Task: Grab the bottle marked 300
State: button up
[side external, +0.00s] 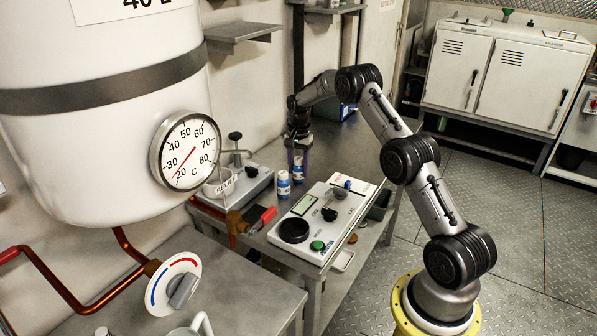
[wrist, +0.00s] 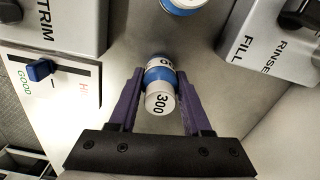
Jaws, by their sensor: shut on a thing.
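The bottle marked 300 (wrist: 160,101) is small and white with a blue band; its 300 faces the wrist camera. My gripper (wrist: 159,73) has purple fingers on both sides of it and is shut on it. In the side external view my gripper (side external: 299,158) points down onto this bottle (side external: 298,174), which stands upright at the bench top. A second blue and white bottle (side external: 283,184) stands just left and nearer; in the wrist view a second bottle (wrist: 184,4) is cut off at the top edge, its number not readable.
A control box with a display and knobs (side external: 322,219) stands right of the bottles, and a grey box (side external: 240,187) stands left. A white tank with a round gauge (side external: 185,150) fills the left foreground. The bench behind my gripper (side external: 335,140) is mostly clear.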

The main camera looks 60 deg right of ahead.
grip_shut()
jog(key=shift+r, duration=0.15)
